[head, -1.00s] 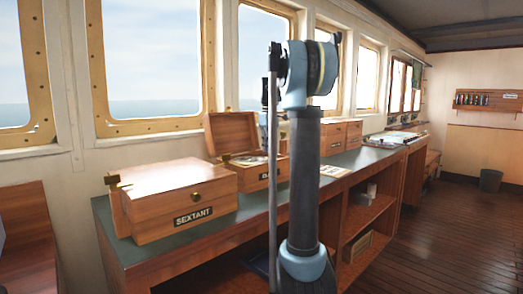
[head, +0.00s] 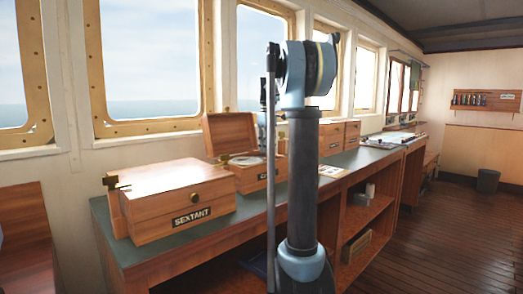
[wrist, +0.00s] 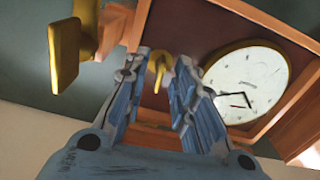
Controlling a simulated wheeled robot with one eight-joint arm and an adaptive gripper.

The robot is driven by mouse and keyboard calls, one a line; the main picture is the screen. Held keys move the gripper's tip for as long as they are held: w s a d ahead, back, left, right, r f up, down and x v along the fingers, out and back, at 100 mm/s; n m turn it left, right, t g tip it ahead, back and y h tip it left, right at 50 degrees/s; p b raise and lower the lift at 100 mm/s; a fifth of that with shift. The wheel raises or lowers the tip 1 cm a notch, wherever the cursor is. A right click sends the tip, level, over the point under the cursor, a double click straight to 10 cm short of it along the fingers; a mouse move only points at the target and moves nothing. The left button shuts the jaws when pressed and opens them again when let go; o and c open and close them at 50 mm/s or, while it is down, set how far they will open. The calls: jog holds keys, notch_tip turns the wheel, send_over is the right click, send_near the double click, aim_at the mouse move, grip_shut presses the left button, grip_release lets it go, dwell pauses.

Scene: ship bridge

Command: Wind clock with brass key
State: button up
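The clock (wrist: 248,82) has a round white dial with dark hands and a brass rim, and sits in an open wooden box. In the head view this box (head: 228,135) stands lid up on the counter, partly hidden by my arm. The brass key (wrist: 157,70) shows as a small yellow piece between the fingertips of my gripper (wrist: 165,68), left of the dial. The fingers are apart with a gap around the key; I cannot tell whether either touches it. My gripper is hidden in the head view.
A closed wooden box marked SEXTANT (head: 180,198) stands left of the clock box on the green-topped counter (head: 130,247). A brass fitting (wrist: 66,55) is close to the left of my fingers. More boxes (head: 338,137) stand to the right. The floor (head: 440,235) at right is clear.

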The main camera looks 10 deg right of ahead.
notch_tip(320, 180, up, 12)
jog(key=shift+f, duration=0.15)
dwell(0.3)
jog(key=shift+c, duration=0.4)
